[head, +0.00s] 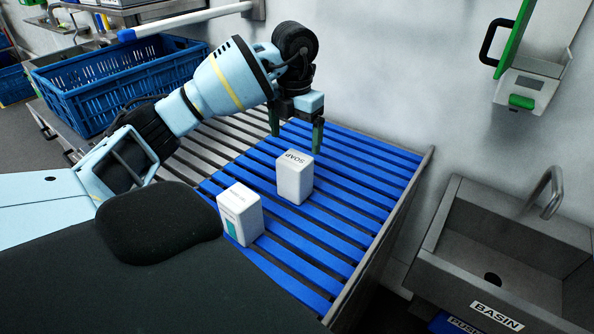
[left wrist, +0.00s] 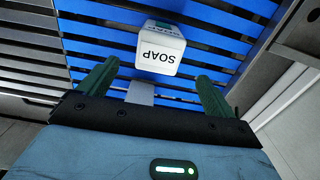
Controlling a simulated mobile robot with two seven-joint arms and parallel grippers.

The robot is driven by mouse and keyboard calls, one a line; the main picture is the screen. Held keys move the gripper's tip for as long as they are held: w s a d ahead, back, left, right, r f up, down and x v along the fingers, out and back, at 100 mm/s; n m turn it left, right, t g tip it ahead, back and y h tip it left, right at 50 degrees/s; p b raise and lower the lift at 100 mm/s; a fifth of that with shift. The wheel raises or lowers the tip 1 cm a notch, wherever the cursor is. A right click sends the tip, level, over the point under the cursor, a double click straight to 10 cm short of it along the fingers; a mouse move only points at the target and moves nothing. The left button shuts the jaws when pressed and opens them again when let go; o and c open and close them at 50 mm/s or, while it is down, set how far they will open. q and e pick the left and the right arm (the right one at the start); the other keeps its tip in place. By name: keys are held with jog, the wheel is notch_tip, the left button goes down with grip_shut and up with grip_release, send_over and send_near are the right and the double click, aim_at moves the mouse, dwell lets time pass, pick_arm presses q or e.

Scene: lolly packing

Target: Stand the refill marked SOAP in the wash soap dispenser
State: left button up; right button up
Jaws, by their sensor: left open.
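The white refill marked SOAP (head: 294,178) stands upright on the blue slatted rack. In the left wrist view the SOAP refill (left wrist: 161,50) sits ahead of and between my open fingers, apart from them. My left gripper (head: 296,140) is open and empty, pointing down just behind the refill; it also shows in the left wrist view (left wrist: 155,85). A wall dispenser (head: 529,85) with a raised green cover and a green push bar hangs at the upper right. Whether it is the wash soap one cannot be read. My right gripper is not in view.
A second white refill (head: 240,215) with a teal patch stands nearer on the blue slatted rack (head: 385,165). A steel sink marked BASIN (head: 440,255) with a tap is at right. A blue crate (head: 95,90) stands behind my left arm. The rack's right part is clear.

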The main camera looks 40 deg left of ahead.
aim_at(295, 158)
pick_arm(q)
jog(key=shift+a+f+p, duration=0.1)
jog(key=shift+f+p, duration=0.2)
jog(key=shift+f, duration=3.55)
jog(key=shift+r, duration=0.1)
grip_shut()
jog(key=shift+r, duration=5)
